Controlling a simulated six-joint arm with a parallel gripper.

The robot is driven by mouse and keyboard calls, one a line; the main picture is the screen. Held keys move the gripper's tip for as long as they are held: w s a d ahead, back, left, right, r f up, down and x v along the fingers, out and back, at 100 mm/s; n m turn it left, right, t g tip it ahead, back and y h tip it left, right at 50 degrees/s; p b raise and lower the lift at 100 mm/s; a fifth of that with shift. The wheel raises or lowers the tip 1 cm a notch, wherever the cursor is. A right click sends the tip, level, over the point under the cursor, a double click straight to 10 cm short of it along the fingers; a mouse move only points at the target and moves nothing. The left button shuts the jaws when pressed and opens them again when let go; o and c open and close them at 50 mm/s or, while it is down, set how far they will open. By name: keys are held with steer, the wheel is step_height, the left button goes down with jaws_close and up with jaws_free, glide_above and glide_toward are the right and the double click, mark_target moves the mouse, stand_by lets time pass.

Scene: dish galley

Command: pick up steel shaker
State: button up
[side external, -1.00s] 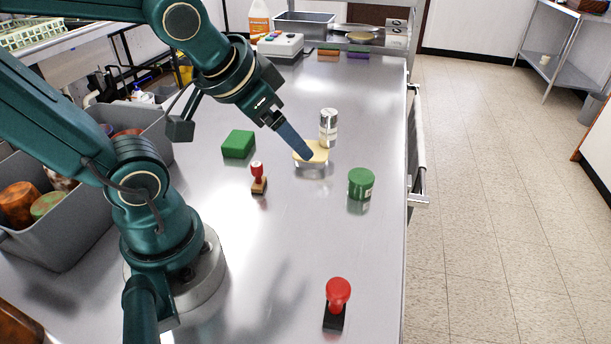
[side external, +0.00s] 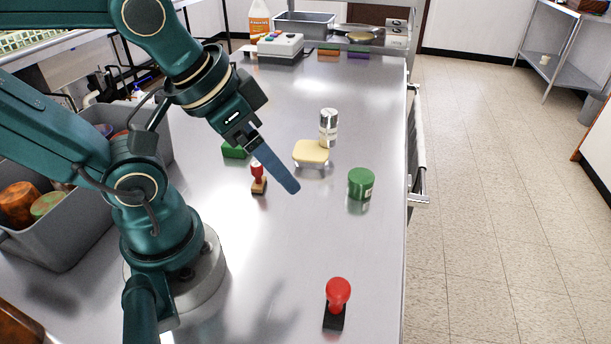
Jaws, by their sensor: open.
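The steel shaker (side external: 328,128) is a small silvery cylinder with a label. It stands upright on the steel counter, just behind a pale yellow block-like item (side external: 311,152). My gripper (side external: 289,186) is in front of the shaker and to its left, above the counter, with its blue finger pointing down and right. Only one finger shows clearly; the other is hidden behind it. The gripper is apart from the shaker and holds nothing that I can see.
A green can (side external: 361,184) stands right of my gripper. A small red-handled stamp (side external: 258,178) and a green block (side external: 235,150) are to its left. A larger red-handled stamp (side external: 337,302) is at the front. A grey bin (side external: 60,240) stands at left. The counter's right edge is near the can.

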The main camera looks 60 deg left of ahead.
steer(key=shift+o, duration=0.6)
